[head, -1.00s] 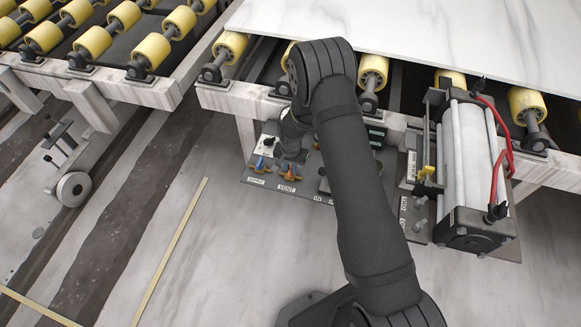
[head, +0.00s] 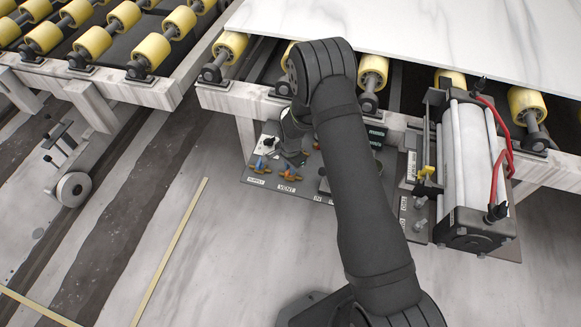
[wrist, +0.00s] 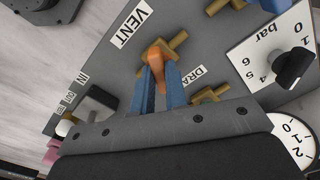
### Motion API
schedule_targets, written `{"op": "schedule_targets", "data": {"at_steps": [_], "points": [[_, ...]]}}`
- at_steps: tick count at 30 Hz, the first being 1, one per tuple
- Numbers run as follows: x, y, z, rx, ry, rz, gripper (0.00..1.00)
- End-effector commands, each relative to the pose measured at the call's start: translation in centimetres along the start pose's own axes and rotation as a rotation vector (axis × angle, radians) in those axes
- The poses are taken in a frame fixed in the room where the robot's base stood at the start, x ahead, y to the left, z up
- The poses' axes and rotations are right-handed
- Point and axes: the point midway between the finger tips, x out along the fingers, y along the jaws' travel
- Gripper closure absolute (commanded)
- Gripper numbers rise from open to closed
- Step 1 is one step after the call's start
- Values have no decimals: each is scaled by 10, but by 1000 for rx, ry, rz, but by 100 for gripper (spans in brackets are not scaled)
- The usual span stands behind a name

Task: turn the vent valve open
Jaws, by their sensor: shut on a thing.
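The vent valve is on a grey panel beside the VENT label (wrist: 131,24). It has a brass body (wrist: 178,41) and an orange lever handle (wrist: 158,53). My gripper (wrist: 161,88) has its two blue fingers on either side of the handle, shut on it. The handle lies at an angle across the brass body, and its lower end is between the fingers. In the head view my gripper (head: 291,166) is small, low over the panel at the VENT label (head: 287,188), and my arm hides part of the panel.
A blue-handled valve (head: 260,164) stands just left, by the SUPPLY label. A second brass valve (wrist: 210,94) is close to my gripper. A pressure dial (wrist: 292,130) and a bar-marked knob (wrist: 293,67) are near. A cylinder unit (head: 468,160) with red hoses stands right.

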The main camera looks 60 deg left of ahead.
Motion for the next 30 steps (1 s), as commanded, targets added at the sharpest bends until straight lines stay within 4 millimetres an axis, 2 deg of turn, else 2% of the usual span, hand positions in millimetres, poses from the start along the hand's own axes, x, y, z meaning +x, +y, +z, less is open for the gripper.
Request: {"op": "schedule_targets", "data": {"at_steps": [21, 30], "points": [[0, 0, 1, 676, -1, 1, 100], [0, 0, 1, 905, -1, 1, 100]]}}
